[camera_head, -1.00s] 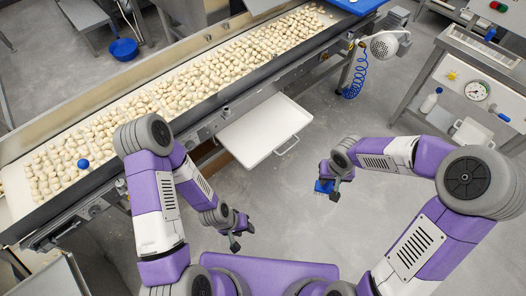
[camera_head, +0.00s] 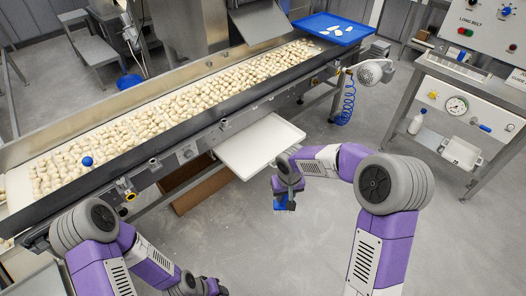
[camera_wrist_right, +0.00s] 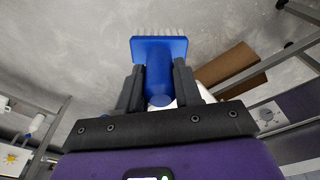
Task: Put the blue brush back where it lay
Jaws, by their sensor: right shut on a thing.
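The blue brush (camera_head: 286,205) hangs in my right gripper (camera_head: 287,188), above the grey floor just in front of the white tray. In the right wrist view the brush (camera_wrist_right: 158,70) sits between the two dark fingers (camera_wrist_right: 158,88). Its wide blue head with pale bristles points away from the wrist, and its rounded handle is gripped. My left gripper (camera_head: 212,288) is at the bottom edge of the head view, partly cut off, so its fingers are not clear.
A steel cart (camera_head: 422,118) at right bears a bottle, gauge and white tub. Open floor lies between.

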